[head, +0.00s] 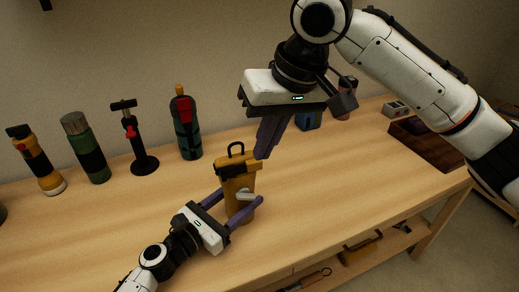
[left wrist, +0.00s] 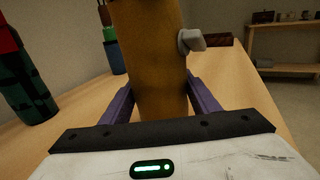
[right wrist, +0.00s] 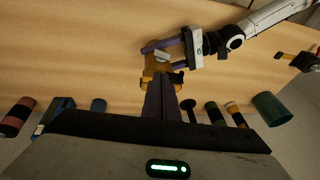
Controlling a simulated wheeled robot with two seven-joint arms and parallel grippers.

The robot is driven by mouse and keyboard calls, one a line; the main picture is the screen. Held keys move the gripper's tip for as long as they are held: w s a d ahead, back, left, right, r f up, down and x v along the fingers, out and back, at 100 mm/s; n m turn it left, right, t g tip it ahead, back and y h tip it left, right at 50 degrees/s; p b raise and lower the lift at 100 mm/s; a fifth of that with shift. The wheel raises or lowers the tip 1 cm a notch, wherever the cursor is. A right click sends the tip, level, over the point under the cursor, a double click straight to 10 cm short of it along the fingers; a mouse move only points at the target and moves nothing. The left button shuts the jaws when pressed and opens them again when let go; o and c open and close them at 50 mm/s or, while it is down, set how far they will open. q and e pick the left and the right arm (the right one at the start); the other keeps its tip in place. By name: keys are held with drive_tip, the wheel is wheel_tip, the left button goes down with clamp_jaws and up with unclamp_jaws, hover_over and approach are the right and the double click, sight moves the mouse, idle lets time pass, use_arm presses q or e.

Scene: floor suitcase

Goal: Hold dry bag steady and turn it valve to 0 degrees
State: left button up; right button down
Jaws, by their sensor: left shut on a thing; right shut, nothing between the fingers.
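The dry bag (head: 238,190) is a yellow-orange upright bag with a black top band and handle, standing on the wooden table. Its grey valve (head: 245,195) sticks out from its side and also shows in the left wrist view (left wrist: 190,41). My left gripper (head: 240,198) is shut on the dry bag, one purple finger on each side of the body. My right gripper (head: 262,156) is shut and empty, its fingers pointing down beside and above the bag's top. In the right wrist view the bag (right wrist: 155,66) is partly hidden behind those fingers.
A yellow-black flashlight (head: 38,162), a green bottle (head: 87,150), a black pump-like tool (head: 136,140) and a green-red bottle (head: 185,125) stand along the back. A dark wooden tray (head: 428,143) lies at the right. The table's front is clear.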

hover_over(238, 198)
drive_tip(key=d, duration=0.3)
drive_tip(key=f, duration=0.9)
drive_tip(key=shift+w+a+f, duration=0.15)
drive_tip(key=shift+a+f, duration=0.4)
drive_tip(key=shift+f, duration=0.3)
drive_tip(key=shift+s+a+f+t+h, duration=0.2)
drive_tip(key=shift+a+h, duration=0.15)
drive_tip(key=shift+h, duration=0.25)
drive_tip(key=shift+s+a+f+t+h, duration=0.1)
drive_tip(key=shift+a+f+t+h, duration=0.15)
drive_tip(key=shift+h, duration=0.35)
drive_tip(key=shift+s+a+f+h, duration=0.1)
drive_tip(key=shift+a+f+h, duration=0.05)
drive_tip(key=shift+a+h, duration=0.2)
drive_tip(key=shift+a+n+h, duration=0.1)
drive_tip(key=shift+n+h, duration=0.2)
drive_tip(key=shift+h, duration=0.05)
use_arm(q)
drive_tip(key=shift+o, duration=0.2)
use_arm(e)
drive_tip(key=shift+s+a+f, duration=0.1)
drive_tip(key=shift+f, duration=0.1)
use_arm(q)
drive_tip(key=shift+s+d+r, duration=0.1)
use_arm(e)
drive_tip(key=shift+f, duration=0.1)
